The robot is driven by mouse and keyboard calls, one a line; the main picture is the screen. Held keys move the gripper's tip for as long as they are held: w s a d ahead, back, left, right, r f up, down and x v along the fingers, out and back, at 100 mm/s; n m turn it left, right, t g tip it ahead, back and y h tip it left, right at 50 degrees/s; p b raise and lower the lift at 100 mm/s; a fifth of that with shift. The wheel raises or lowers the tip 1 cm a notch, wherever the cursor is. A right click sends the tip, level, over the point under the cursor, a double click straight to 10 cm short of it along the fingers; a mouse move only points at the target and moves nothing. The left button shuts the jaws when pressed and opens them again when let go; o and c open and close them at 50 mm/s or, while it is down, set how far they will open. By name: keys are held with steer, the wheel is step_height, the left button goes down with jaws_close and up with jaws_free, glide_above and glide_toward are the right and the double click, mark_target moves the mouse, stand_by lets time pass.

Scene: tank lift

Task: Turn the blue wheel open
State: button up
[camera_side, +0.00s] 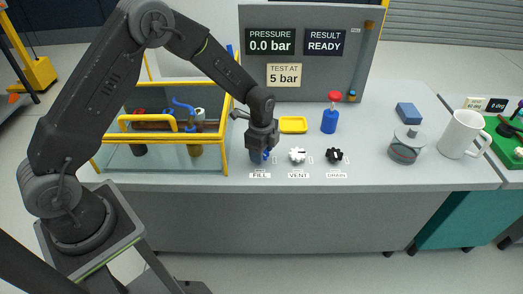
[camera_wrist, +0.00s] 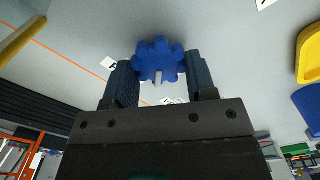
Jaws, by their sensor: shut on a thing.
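The blue wheel (camera_wrist: 159,55) is a lobed knob with a white pointer mark, seen from above in the wrist view. My gripper (camera_wrist: 160,72) has its two fingers on either side of the wheel, shut on it. In the side view my gripper (camera_side: 262,148) points straight down over the FILL label (camera_side: 260,175) and hides most of the blue wheel (camera_side: 266,155). To its right are a white wheel (camera_side: 297,155) above the VENT label and a black wheel (camera_side: 334,155) above the DRAIN label.
A panel (camera_side: 310,75) behind reads PRESSURE 0.0 bar, RESULT READY, TEST AT 5 bar. A yellow-railed tank (camera_side: 160,157) stands close left. A jar (camera_side: 405,148) and mug (camera_side: 461,134) are farther right.

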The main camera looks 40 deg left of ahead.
steer(key=shift+d, duration=0.1)
steer(key=o, duration=0.9)
step_height(320, 180, up, 14)
steer(key=shift+f, duration=0.1)
